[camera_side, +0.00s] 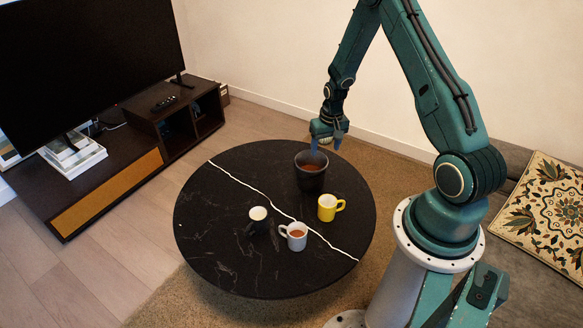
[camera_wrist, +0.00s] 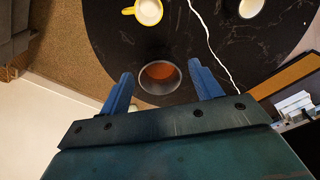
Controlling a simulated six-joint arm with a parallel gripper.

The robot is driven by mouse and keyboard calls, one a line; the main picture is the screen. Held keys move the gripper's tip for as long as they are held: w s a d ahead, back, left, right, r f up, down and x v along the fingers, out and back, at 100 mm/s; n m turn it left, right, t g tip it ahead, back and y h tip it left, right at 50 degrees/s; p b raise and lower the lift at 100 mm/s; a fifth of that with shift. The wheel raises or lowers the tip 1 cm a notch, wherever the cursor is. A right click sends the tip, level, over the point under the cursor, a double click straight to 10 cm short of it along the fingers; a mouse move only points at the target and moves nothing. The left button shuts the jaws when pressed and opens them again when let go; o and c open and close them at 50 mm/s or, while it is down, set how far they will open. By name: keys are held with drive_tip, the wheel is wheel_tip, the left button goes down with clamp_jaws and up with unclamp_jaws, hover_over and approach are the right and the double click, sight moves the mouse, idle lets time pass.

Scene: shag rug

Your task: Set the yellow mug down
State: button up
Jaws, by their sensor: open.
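The yellow mug (camera_side: 328,207) stands upright on the round black table (camera_side: 215,235), with its handle to the right in the side view. In the wrist view the yellow mug (camera_wrist: 148,11) is at the top edge, partly cut off, with pale contents. My gripper (camera_side: 327,138) is above the far side of the table, away from the yellow mug. In the wrist view my gripper (camera_wrist: 165,88) has its blue fingers spread wide, with nothing between them held. A dark pot (camera_side: 311,172) with reddish-brown contents lies below and between the fingers in that view (camera_wrist: 145,87).
The table's left part is clear. A TV cabinet (camera_side: 110,190) stands at the left and a patterned cushion (camera_side: 545,213) at the right.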

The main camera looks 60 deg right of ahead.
drive_tip(key=a+r+n+t, duration=0.1)
drive_tip(key=a+r, duration=0.4)
drive_tip(key=r, duration=0.3)
drive_tip(key=s+a+r+n, duration=0.1)
drive_tip(key=a+r, duration=0.3)
drive_tip(key=r, duration=0.5)
drive_tip(key=a+r+n+t, duration=0.1)
drive_tip(key=a+r, duration=0.4)
drive_tip(key=r, duration=0.3)
drive_tip(key=s+a+r+n+t, duration=0.1)
drive_tip(key=s+a+r+n, duration=0.1)
drive_tip(key=s+a+r, duration=0.3)
drive_tip(key=s+a+r+n+t, duration=0.1)
drive_tip(key=s+a+r, duration=0.4)
drive_tip(key=s, duration=0.8)
drive_tip(key=shift+a+r+n+t+y, duration=0.35)
drive_tip(key=shift+a+n, duration=0.25)
drive_tip(key=shift+a, duration=0.4)
drive_tip(key=shift+w, duration=0.1)
